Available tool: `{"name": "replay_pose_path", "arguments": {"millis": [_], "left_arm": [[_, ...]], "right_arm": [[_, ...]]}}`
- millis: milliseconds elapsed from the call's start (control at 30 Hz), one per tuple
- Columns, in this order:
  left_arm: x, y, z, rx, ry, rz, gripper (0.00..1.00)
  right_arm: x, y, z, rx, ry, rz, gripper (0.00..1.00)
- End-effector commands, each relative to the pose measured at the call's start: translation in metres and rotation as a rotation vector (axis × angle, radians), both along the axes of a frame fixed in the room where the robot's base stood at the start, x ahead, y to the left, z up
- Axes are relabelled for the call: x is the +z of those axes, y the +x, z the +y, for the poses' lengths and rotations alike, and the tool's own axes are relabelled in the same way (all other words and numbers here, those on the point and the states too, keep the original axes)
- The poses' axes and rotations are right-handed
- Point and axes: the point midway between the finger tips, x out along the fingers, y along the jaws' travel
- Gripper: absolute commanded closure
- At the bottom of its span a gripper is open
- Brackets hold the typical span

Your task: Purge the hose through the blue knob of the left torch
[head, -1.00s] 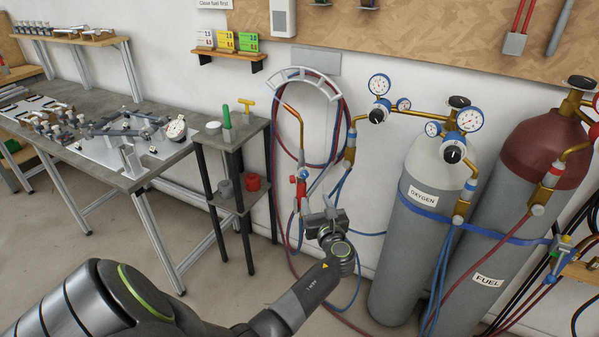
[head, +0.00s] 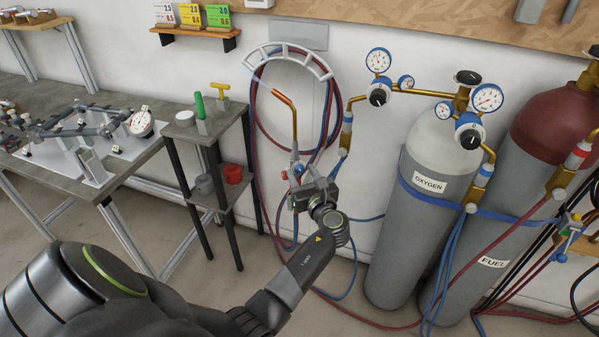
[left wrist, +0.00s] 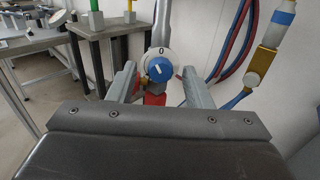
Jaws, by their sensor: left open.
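The left torch (head: 294,125) hangs at the wall with its copper tip pointing up and left. A pale bluish streak shows in front of that tip. In the left wrist view the blue knob (left wrist: 159,69) faces the camera, with a white pointer line and a pale dial marked 0 around it. My left gripper (left wrist: 159,78) is open, its fingers on either side of the knob; I cannot tell whether they touch it. In the head view the left gripper (head: 310,182) covers part of the torch body. My right gripper is not in view.
Red and blue hoses (head: 340,110) loop on a wall hanger (head: 290,55) behind the torch. An oxygen cylinder (head: 410,230) and a fuel cylinder (head: 500,215) with gauges stand to the right. A small stand (head: 205,130) and a workbench (head: 80,185) are to the left.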

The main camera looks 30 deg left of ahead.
Motion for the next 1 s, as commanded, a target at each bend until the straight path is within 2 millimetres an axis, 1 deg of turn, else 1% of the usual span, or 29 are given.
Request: {"name": "replay_pose_path", "arguments": {"millis": [167,267,500,533,767,1000], "left_arm": [[0.000,0.000,0.000,0.000,0.000,0.000,0.54],[0.000,0.000,0.000,0.000,0.000,0.000,0.66],[0.000,0.000,0.000,0.000,0.000,0.000,0.97],[0.000,0.000,0.000,0.000,0.000,0.000,0.99],[-0.001,0.000,0.000,0.000,-0.013,-0.020,0.99],[-0.003,0.000,0.000,0.000,-0.077,-0.121,0.99]], "right_arm": [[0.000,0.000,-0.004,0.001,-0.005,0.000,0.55],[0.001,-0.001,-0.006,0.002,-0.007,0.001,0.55],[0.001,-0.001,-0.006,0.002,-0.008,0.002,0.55],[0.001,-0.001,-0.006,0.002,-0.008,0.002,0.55],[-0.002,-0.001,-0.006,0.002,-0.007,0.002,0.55],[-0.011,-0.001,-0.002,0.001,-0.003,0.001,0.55]]}}
